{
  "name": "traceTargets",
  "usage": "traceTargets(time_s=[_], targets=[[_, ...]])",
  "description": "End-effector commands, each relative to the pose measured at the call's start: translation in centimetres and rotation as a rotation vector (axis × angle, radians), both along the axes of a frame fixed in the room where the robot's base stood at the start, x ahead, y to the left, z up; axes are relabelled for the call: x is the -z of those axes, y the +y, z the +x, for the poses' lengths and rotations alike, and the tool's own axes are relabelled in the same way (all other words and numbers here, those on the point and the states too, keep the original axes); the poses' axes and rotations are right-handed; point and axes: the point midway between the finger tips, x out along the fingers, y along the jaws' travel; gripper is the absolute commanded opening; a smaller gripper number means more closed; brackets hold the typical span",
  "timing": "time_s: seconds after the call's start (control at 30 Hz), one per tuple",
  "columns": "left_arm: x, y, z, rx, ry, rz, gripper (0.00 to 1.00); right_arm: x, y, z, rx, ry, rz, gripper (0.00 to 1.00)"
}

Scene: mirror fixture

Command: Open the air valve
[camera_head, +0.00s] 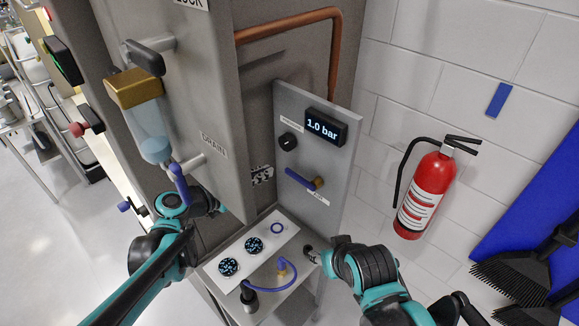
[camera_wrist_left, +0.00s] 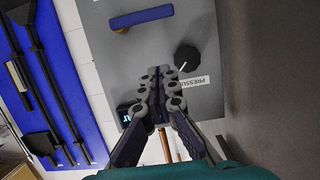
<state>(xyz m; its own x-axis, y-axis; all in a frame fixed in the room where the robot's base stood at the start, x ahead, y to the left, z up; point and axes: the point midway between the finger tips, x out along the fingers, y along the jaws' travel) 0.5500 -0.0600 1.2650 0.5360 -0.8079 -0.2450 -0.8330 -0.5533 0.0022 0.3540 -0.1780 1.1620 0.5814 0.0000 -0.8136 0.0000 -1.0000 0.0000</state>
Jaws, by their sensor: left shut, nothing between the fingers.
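The air valve has a blue lever (camera_head: 300,180) on a brass pivot (camera_head: 319,183), low on the grey panel (camera_head: 343,150). The lever lies across the panel, above the AIR label. It also shows at the top of the left wrist view (camera_wrist_left: 142,18). My left gripper (camera_head: 262,175) pokes out from behind the cabinet, left of the lever; most of it is hidden. In the left wrist view its fingers (camera_wrist_left: 160,75) are shut and empty, apart from the lever. My right gripper (camera_head: 312,255) is low beside the small table; its fingers are unclear.
A display (camera_head: 326,127) reads 1.0 bar, beside the black pressure knob (camera_head: 288,141). The DRAIN cabinet (camera_head: 205,100) stands left of the panel. Below is a table (camera_head: 222,258) with dials and a blue hose (camera_head: 270,288). A fire extinguisher (camera_head: 425,193) hangs to the right.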

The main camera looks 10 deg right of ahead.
Motion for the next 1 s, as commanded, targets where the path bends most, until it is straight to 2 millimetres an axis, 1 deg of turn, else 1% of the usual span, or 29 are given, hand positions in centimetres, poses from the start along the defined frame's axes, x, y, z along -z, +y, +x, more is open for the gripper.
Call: traceTargets(time_s=[0.33, 0.47, 0.57, 0.9, 0.93, 1.0], targets=[[0.0, -0.1, 0.1, 0.002, -0.004, -0.001, 0.00, 0.1, 0.0, 0.0, 0.000, 0.000, 0.000, 0.45], [0.3, -0.8, 0.5, 0.004, -0.003, -0.001, 0.00, 0.2, 0.0, 0.0, 0.000, 0.000, 0.000, 0.45], [0.7, -2.1, 1.3, 0.005, -0.004, -0.001, 0.00, 0.4, 0.0, 0.0, 0.000, 0.000, 0.000, 0.45], [2.4, -7.9, 5.2, 0.004, -0.002, -0.002, 0.00, 1.2, 0.0, 0.0, 0.000, 0.000, 0.000, 0.45], [2.6, -8.4, 5.5, 0.004, -0.003, -0.001, 0.00, 1.2, 0.0, 0.0, 0.000, 0.000, 0.000, 0.45], [3.9, -8.2, 5.5, 0.000, -0.003, -0.001, 0.00, 1.6, 0.0, 0.0, 0.000, 0.000, 0.000, 0.45]])
